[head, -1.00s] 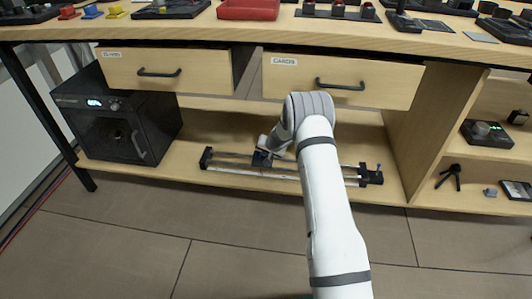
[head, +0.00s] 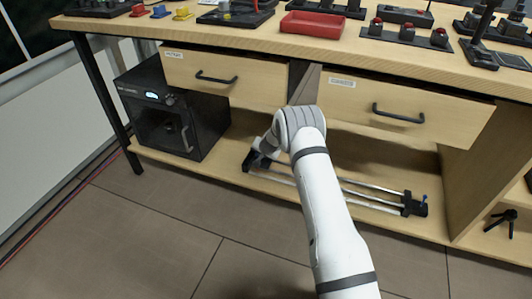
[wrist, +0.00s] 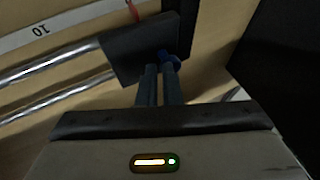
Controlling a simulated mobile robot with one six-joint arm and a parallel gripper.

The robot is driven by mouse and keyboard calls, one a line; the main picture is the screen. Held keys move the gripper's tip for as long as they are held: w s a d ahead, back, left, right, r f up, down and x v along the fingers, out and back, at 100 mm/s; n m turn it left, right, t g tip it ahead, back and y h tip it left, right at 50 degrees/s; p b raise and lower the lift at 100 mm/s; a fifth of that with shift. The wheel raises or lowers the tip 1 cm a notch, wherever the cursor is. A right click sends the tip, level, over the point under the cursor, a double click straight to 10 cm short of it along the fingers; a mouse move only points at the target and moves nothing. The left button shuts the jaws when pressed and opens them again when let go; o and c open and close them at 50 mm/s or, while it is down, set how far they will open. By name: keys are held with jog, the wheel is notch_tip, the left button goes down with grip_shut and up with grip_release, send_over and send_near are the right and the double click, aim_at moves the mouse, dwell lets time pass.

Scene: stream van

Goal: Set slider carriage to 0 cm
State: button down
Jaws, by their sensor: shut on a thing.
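The slider (head: 345,192) lies on the lower shelf, with two metal rails between black end blocks. Its black carriage (wrist: 138,52) sits at the left end of the rails in the head view, by the end block (wrist: 181,22); whether they touch is unclear. A red pointer (wrist: 133,10) shows beside the carriage. A white scale strip (wrist: 45,30) reads 10 some way along the rails. My gripper (wrist: 160,70) is shut on the carriage's blue post (wrist: 169,59). In the head view, my wrist partly hides the carriage.
A black oven-like box (head: 172,110) stands left of the slider. Two drawers (head: 225,78), (head: 400,104) hang above it, slightly open. A small black tripod (head: 503,222) stands on the shelf at right. The floor in front is clear.

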jog(key=shift+w+d+r, duration=0.15)
jog(key=shift+w+d, duration=0.25)
jog(key=shift+a, duration=0.1)
jog(key=shift+b, duration=0.55)
